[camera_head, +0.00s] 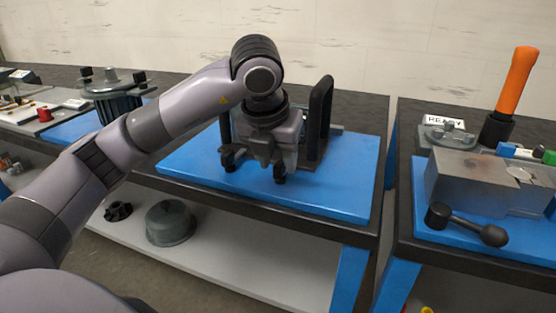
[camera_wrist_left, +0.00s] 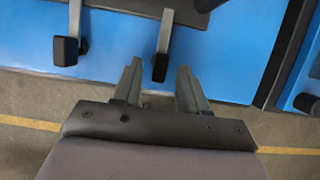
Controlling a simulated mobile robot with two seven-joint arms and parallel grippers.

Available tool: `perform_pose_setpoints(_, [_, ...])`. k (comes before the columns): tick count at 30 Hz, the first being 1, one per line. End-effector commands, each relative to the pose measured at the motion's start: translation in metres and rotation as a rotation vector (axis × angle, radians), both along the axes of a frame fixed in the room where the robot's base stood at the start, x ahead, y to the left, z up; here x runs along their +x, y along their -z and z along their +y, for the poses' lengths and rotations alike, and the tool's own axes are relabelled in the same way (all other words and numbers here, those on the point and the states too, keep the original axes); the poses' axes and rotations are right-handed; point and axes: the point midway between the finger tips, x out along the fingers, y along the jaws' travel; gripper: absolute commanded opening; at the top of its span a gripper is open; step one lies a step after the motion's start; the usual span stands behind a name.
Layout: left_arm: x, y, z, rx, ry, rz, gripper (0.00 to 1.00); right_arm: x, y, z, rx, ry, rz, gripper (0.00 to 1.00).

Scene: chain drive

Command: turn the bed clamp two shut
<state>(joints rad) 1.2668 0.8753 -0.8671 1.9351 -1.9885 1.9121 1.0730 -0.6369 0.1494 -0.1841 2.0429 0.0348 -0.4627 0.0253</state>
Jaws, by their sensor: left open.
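Two clamp levers with black end grips hang over the near side of the blue mat (camera_head: 345,190). The left lever grip (camera_head: 229,163) also shows in the left wrist view (camera_wrist_left: 66,51). The right lever grip (camera_head: 280,176) shows there too (camera_wrist_left: 160,68). I cannot tell which is bed clamp two. My left gripper (camera_head: 266,160) points down at the right lever. In the left wrist view its fingers (camera_wrist_left: 159,74) are apart, with the right grip between or just past the tips. Contact cannot be told. My right gripper is out of view.
A black upright handle (camera_head: 320,115) stands close right of my left gripper. A grey metal block (camera_head: 485,180), a black-knobbed lever (camera_head: 468,226) and an orange-handled tool (camera_head: 517,80) are on the right bench. A grey pot (camera_head: 170,222) sits on the lower shelf.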

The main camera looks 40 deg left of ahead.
Motion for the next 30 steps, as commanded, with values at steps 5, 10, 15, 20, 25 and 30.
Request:
perform_pose_setpoints(5, [-0.011, -0.032, -0.004, -0.001, 0.002, -0.006, 0.43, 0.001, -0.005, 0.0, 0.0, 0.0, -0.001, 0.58])
perform_pose_setpoints(10, [-0.019, -0.051, -0.005, -0.001, 0.001, -0.005, 0.43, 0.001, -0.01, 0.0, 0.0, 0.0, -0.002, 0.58])
perform_pose_setpoints(15, [-0.022, -0.056, -0.006, 0.0, 0.0, -0.003, 0.43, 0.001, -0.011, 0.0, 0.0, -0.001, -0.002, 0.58])
perform_pose_setpoints(20, [-0.022, -0.055, -0.005, 0.0, 0.0, -0.002, 0.43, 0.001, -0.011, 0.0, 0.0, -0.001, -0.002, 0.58])
perform_pose_setpoints(25, [-0.022, -0.055, -0.005, 0.0, 0.0, -0.002, 0.43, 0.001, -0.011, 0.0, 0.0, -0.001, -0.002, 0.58])
perform_pose_setpoints(30, [-0.022, -0.055, -0.005, -0.001, -0.001, -0.002, 0.43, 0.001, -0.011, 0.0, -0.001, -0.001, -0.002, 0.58])
